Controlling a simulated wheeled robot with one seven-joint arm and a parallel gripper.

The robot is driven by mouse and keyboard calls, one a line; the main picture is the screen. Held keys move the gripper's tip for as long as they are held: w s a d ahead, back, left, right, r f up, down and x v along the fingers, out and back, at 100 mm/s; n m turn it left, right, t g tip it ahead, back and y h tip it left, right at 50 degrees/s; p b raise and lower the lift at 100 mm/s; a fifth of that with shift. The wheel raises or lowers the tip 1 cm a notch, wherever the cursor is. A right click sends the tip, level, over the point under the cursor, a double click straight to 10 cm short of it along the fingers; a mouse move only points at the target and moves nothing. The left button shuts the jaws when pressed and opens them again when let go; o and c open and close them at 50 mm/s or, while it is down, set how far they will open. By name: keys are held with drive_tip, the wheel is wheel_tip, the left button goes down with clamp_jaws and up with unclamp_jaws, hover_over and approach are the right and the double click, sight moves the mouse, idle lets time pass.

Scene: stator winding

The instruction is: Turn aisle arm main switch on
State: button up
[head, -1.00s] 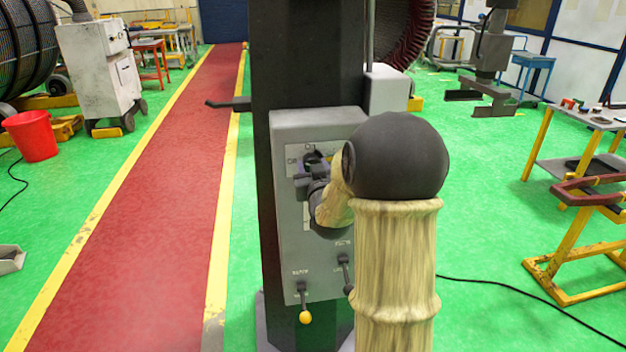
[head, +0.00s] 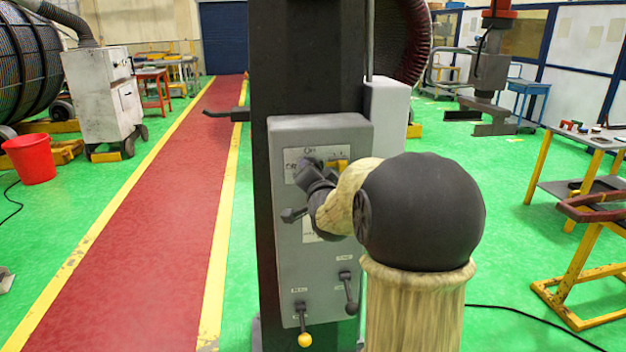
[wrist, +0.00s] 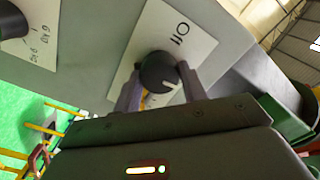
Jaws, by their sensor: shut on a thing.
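The switch is a round black knob (wrist: 157,70) on a white label plate (wrist: 185,35) in the wrist view. A pale mark shows on the knob's edge nearest my gripper. My gripper (wrist: 160,88) is shut on the knob, one finger on each side. In the head view my gripper (head: 322,172) is at the upper part of the grey control panel (head: 290,255) on a dark column. My gripper and arm hide most of the knob there.
A second black knob (head: 292,214) sits lower on the panel; below are a yellow-tipped lever (head: 304,338) and a black lever (head: 349,304). A dark handle (head: 225,114) sticks out left of the column (head: 305,60). A yellow-framed table (head: 590,160) stands right.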

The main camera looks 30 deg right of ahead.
drive_tip(key=shift+m, duration=0.5)
drive_tip(key=o, duration=1)
drive_tip(key=shift+c, duration=0.2)
drive_tip(key=shift+s, duration=0.1)
drive_tip(key=b+v, duration=0.2)
drive_tip(key=v, duration=1.5)
drive_tip(key=shift+s, duration=0.1)
